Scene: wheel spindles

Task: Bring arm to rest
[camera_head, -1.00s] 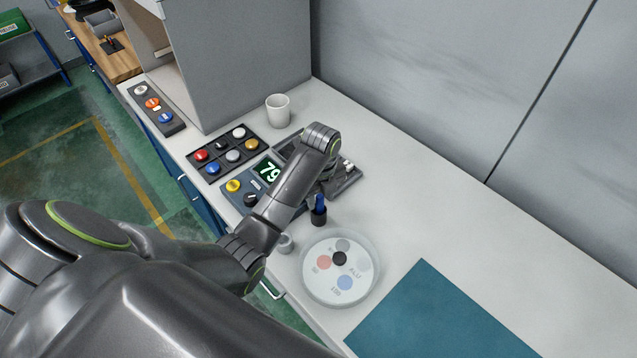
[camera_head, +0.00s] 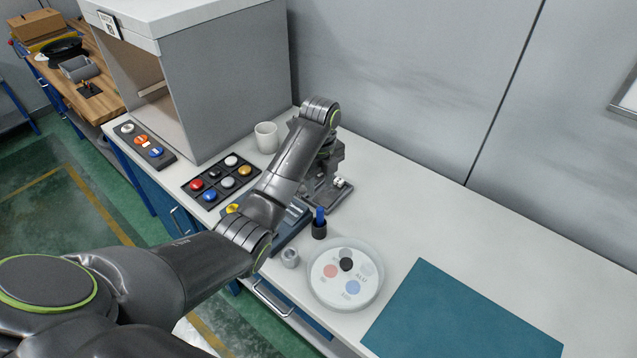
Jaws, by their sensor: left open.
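My left arm comes in from the left and reaches over the white worktop (camera_head: 440,215). Its wrist bends down beyond the dark device with a yellow knob. My left gripper (camera_head: 326,160) points down over a dark tray-like stand (camera_head: 330,192) with small white pieces at its right edge. The fingers are small and partly hidden by the wrist; they are open, and I see nothing held. I cannot tell whether they touch the stand. My right gripper is out of view.
A white mug (camera_head: 266,137) stands behind the arm, near the grey cabinet (camera_head: 225,85).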

